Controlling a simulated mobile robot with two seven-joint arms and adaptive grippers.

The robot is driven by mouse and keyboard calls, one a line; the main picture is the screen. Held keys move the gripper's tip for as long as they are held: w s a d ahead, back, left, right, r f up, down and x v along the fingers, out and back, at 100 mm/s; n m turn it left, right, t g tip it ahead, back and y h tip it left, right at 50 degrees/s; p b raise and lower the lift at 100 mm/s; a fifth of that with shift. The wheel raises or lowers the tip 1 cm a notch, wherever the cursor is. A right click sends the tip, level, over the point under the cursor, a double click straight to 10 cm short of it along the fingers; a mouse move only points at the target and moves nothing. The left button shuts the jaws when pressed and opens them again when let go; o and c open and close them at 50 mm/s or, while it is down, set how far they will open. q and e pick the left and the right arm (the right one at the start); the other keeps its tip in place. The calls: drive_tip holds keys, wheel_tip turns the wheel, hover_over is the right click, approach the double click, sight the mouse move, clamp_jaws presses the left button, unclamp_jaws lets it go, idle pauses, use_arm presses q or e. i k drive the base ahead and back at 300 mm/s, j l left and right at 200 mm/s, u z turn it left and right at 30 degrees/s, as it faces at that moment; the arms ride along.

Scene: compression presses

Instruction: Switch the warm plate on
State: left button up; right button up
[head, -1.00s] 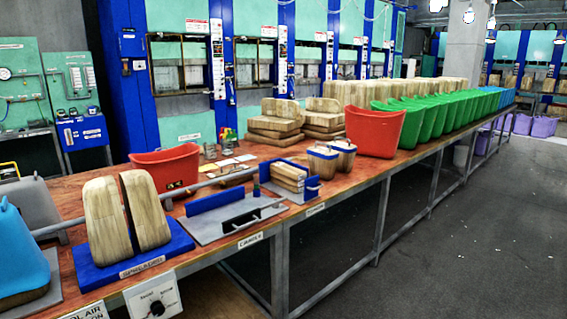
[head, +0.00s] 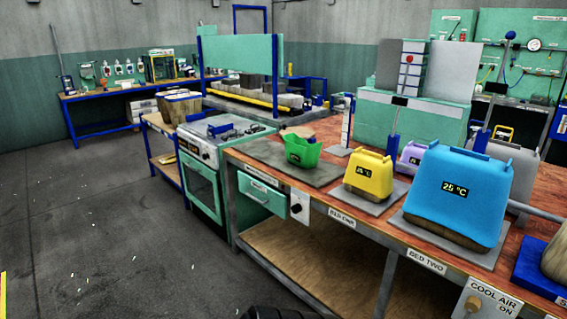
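A flat dark grey plate (head: 330,174) lies on the left end of the red-brown bench; I cannot read a label that marks it as the warm plate. A green tub (head: 303,152) sits at its right side. Below its front edge, a white panel (head: 298,206) carries a black knob (head: 295,208); its setting is too small to read. A teal drawer front with a small label (head: 258,185) is left of the panel. Neither gripper can be made out; a dark ridged part at the bottom edge is unclear.
Yellow (head: 368,176) and blue (head: 455,190) covers stand on grey plates, the blue one reading 25 °C. A "COOL AIR ON" panel (head: 488,297) is at the lower right. A teal oven (head: 203,178) adjoins the bench. The floor (head: 110,235) at left is open.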

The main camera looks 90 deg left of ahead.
sight(295, 208)
drive_tip(key=u, duration=2.8)
